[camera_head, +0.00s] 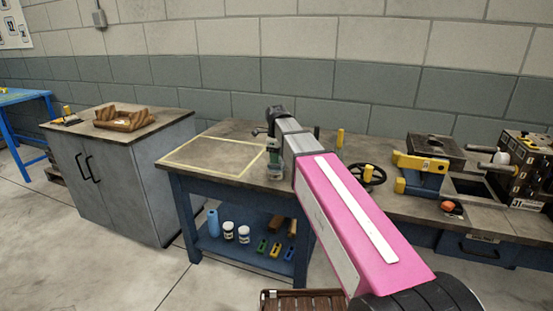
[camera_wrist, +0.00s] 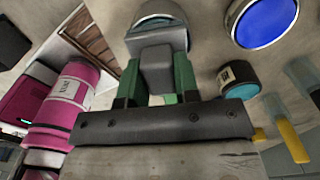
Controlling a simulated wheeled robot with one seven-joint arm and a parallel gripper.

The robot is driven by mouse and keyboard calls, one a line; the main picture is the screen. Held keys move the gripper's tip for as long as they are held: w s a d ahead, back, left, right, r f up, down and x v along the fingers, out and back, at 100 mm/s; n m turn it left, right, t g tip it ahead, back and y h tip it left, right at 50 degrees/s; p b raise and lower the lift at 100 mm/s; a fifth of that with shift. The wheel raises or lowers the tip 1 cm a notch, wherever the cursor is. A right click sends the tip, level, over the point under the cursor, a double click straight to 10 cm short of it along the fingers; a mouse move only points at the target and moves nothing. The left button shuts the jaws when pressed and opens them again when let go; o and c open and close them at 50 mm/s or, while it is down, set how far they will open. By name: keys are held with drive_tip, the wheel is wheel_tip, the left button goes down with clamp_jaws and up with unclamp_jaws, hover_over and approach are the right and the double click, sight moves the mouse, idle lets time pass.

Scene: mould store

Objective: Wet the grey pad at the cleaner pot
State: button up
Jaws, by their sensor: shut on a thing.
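My gripper (camera_wrist: 157,82) is shut on the grey pad (camera_wrist: 157,68), a grey block gripped between its green-sided fingers in the wrist view. A round grey-green form (camera_wrist: 158,14) lies just past the fingertips; I cannot tell whether it is a pot or part of the pad, or whether they touch. A wide round pot with a blue top (camera_wrist: 262,22) is apart to the right. A small dark jar with a pale label and a teal face (camera_wrist: 237,80) is nearer the fingers. I cannot read which is the cleaner pot. In the head view, my arm hides most of the gripper.
The workbench (camera_head: 228,132) has a yellow-taped rectangle (camera_head: 213,156) at left, mostly bare. To the right are a black handwheel (camera_head: 366,176), a yellow-and-dark vice (camera_head: 425,165) and an orange knob (camera_head: 448,206). A grey cabinet (camera_head: 125,180) holds a wooden tray (camera_head: 121,119).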

drive_tip(key=shift+r, duration=3.25)
drive_tip(key=shift+s+d+f+n, duration=0.2)
drive_tip(key=shift+d+n, duration=0.3)
drive_tip(key=shift+d, duration=0.1)
drive_tip(key=s+d+f+n, duration=0.1)
drive_tip(key=d+n, duration=0.2)
drive_tip(key=s+d+f+n, duration=0.1)
drive_tip(key=d+n, duration=0.2)
drive_tip(key=s+d+n, duration=0.1)
drive_tip(key=d+n, duration=0.1)
drive_tip(key=n, duration=0.1)
drive_tip(key=shift+d+f, duration=0.4)
drive_tip(key=shift+s+d+f+n, duration=0.5)
drive_tip(key=shift+s+d+n, duration=0.3)
drive_tip(key=shift+d+n, duration=0.95)
drive_tip(key=shift+s+d+f+n, duration=0.45)
drive_tip(key=shift+s+d+n, duration=0.65)
drive_tip(key=shift+n, duration=1.15)
drive_tip(key=shift+s+d+f+n, duration=0.55)
drive_tip(key=shift+d+n, duration=1.15)
drive_tip(key=shift+n, duration=0.3)
